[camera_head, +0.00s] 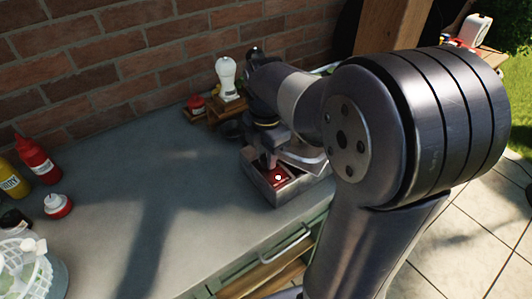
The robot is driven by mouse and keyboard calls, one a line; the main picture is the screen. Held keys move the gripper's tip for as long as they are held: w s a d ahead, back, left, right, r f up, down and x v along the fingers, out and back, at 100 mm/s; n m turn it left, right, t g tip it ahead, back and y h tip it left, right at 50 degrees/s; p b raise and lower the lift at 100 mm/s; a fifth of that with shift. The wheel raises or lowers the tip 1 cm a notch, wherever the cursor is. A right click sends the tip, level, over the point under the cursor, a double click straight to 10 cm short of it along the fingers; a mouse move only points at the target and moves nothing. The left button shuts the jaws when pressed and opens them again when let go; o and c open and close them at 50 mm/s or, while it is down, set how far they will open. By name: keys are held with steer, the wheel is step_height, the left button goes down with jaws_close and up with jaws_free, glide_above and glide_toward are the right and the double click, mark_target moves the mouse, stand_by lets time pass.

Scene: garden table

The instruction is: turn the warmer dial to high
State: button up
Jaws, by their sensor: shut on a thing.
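The warmer (262,188) is a small open metal box near the front edge of the grey counter. A dark red surface with a small white spot (278,177) shows inside it. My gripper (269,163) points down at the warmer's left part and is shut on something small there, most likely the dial. The dial itself is hidden by the fingers, so its setting cannot be read.
Red (36,158) and yellow (12,180) bottles and a white basket (30,268) stand at the left. The counter's middle is clear. A drawer handle (286,245) is below its front edge.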

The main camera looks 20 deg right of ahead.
steer(key=shift+m, duration=0.3)
steer(key=m+p, duration=0.1)
steer(key=m, duration=0.2)
steer(key=shift+r, duration=0.1)
steer(key=m+p, duration=0.1)
steer(key=m, duration=0.3)
steer(key=m+p, duration=0.1)
steer(key=m, duration=0.5)
steer(key=shift+m+p, duration=0.3)
steer(key=shift+m, duration=0.1)
stand_by(0.3)
steer(key=o, duration=1)
steer(key=shift+c, duration=0.2)
